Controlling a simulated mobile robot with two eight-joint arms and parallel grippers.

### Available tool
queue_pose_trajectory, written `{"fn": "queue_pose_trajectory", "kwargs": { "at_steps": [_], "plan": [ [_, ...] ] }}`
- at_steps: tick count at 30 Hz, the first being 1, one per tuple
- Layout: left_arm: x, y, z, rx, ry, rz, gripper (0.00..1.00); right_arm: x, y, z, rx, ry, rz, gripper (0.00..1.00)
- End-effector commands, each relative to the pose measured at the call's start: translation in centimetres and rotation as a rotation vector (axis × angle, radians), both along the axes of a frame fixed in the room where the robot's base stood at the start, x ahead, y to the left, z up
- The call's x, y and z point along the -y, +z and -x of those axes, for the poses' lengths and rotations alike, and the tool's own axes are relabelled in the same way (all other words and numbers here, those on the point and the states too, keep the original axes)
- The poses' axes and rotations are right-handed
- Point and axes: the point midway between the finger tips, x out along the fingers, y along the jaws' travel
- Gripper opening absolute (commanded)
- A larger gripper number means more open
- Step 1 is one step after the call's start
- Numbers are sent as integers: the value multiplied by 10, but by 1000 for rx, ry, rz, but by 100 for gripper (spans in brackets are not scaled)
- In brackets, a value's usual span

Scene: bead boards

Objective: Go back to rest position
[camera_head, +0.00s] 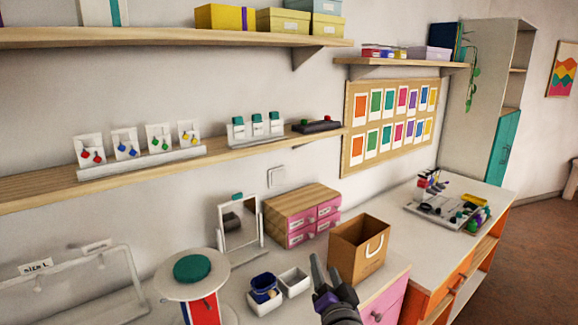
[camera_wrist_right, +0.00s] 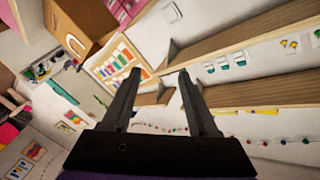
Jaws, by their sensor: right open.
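My right gripper (camera_head: 326,278) shows at the bottom middle of the head view, in front of the brown paper bag (camera_head: 358,250). Its two fingers stand apart with nothing between them. In the right wrist view, the open fingers (camera_wrist_right: 152,82) point toward the wall shelves, and the gap between them is empty. My left gripper is in neither view.
Near the right gripper are white boxes (camera_head: 294,281), one holding a dark blue container (camera_head: 264,284), a mirror (camera_head: 240,225) and a pink-drawered wooden chest (camera_head: 300,212). A round stand (camera_head: 165,288) is at left. Wall shelves (camera_head: 40,190) hang above. The counter (camera_head: 400,215) has clear room behind the bag.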

Motion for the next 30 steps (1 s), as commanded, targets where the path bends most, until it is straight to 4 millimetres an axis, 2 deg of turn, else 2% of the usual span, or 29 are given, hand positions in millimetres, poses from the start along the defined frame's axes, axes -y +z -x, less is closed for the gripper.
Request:
{"fn": "queue_pose_trajectory", "kwargs": {
  "at_steps": [2,5,7,9,12,15,18,21,30],
  "plan": [
    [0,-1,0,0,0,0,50,-5,-22,30,-57,125,108,60],
    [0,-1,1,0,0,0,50,-6,-72,77,-207,276,265,60],
    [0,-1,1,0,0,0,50,4,-112,112,-342,343,366,60],
    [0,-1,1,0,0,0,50,19,-149,146,-479,379,452,60],
    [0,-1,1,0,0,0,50,46,-192,190,-663,392,545,60],
    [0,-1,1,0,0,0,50,71,-221,225,-810,378,609,60],
    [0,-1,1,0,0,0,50,89,-237,249,-909,361,649,60],
    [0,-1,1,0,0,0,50,98,-244,260,-957,348,667,60],
    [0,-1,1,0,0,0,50,100,-245,262,-968,346,671,60]
  ]
}}
